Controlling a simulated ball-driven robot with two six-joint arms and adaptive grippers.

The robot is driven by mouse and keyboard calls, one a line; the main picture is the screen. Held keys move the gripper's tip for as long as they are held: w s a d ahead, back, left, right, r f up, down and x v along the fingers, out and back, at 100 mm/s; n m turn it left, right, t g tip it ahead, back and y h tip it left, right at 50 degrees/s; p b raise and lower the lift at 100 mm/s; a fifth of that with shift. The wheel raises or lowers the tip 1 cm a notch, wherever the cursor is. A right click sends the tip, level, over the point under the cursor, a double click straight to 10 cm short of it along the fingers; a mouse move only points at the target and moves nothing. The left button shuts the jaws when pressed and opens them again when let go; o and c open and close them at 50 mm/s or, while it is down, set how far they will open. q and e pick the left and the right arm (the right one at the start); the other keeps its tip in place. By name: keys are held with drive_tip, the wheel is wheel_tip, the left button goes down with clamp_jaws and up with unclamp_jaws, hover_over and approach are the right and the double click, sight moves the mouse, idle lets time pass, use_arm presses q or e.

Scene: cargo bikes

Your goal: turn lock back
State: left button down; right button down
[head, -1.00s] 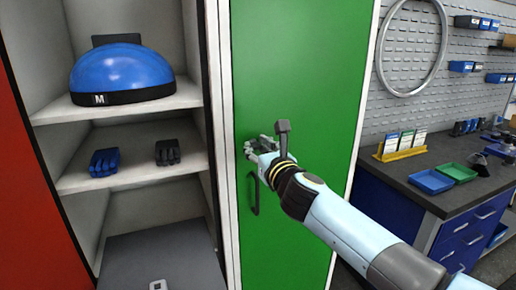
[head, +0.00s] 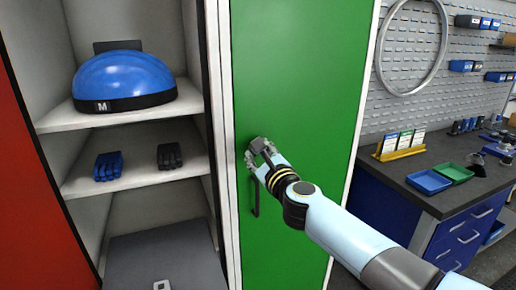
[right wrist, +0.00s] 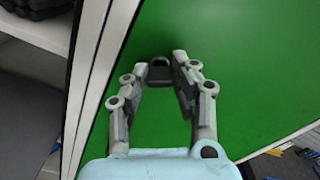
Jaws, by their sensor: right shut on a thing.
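The lock (right wrist: 159,71) is a small dark grey piece on the green door (head: 295,75), seen in the right wrist view at the tips of my fingers. My right gripper (head: 251,160) is at the door's left side, just above the black handle (head: 255,200), and is shut on the lock. In the right wrist view the fingers of my right gripper (right wrist: 155,82) stand on either side of it. In the head view the fingers and wrist hide the lock, so its exact turn cannot be told. My left gripper is not in view.
Left of the door is an open locker with a blue helmet (head: 122,78), blue gloves (head: 108,166) and dark gloves (head: 169,156) on shelves (head: 130,186). On the right stands a workbench (head: 412,168) with blue and green trays. A wheel rim hangs on the pegboard.

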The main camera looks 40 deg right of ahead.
drive_tip(key=n+p, duration=0.1)
drive_tip(key=n, duration=0.2)
drive_tip(key=shift+r, duration=0.1)
drive_tip(key=n, duration=0.2)
drive_tip(key=shift+n+p, duration=0.3)
drive_tip(key=shift+p, duration=0.05)
drive_tip(key=n, duration=0.5)
drive_tip(key=shift+n, duration=0.4)
drive_tip(key=c, duration=1.1)
unclamp_jaws()
